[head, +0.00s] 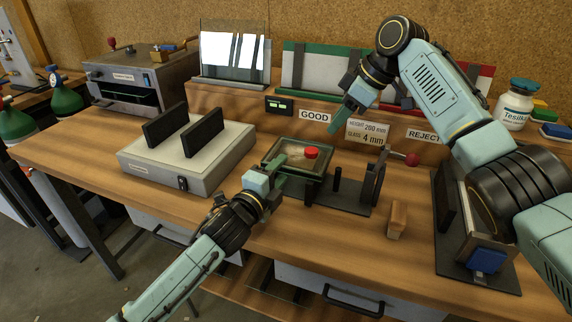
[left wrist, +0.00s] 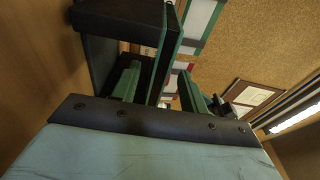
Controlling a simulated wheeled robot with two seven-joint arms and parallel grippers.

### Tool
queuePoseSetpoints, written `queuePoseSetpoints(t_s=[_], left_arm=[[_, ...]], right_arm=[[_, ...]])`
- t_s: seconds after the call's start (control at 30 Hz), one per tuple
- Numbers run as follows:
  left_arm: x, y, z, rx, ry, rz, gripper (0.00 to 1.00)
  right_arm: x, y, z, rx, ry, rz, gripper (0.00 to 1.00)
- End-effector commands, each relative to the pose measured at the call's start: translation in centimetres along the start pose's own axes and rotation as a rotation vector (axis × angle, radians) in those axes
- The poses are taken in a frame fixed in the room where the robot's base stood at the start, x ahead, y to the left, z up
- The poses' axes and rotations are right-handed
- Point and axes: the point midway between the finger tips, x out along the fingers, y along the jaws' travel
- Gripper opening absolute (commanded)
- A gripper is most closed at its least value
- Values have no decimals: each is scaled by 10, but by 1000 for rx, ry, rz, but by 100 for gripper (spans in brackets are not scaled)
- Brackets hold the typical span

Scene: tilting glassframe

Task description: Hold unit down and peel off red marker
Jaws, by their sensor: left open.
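The unit (head: 284,150), a dark green frame with a pale pane, sits on a dark fixture (head: 342,197) in the middle of the bench. The red marker (head: 311,152) is a round red piece on the unit's right part. My left gripper (head: 281,175) is open at the unit's front left edge; contact is unclear. In the left wrist view its fingers (left wrist: 160,90) stand apart beside a dark block and a green bar. My right gripper (head: 338,128) hangs above and to the right of the unit, apart from the marker. Its finger gap is unclear.
A grey device with two black plates (head: 205,150) stands left of the unit. A red-knobbed lever (head: 411,159) and a small wooden block (head: 397,220) are to the right. Signs reading GOOD (head: 315,116) and REJECT (head: 421,135) are behind. The front bench edge is mostly clear.

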Motion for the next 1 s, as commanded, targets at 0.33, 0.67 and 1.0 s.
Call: queuePoseSetpoints(t_s=[0.33,0.67,1.0], left_arm=[[36,0,0,0,0,0,44],[40,0,0,0,1,0,44],[40,0,0,0,0,0,6]], right_arm=[[0,0,0,0,0,0,36],[0,0,0,0,0,0,36],[0,0,0,0,0,0,36]])
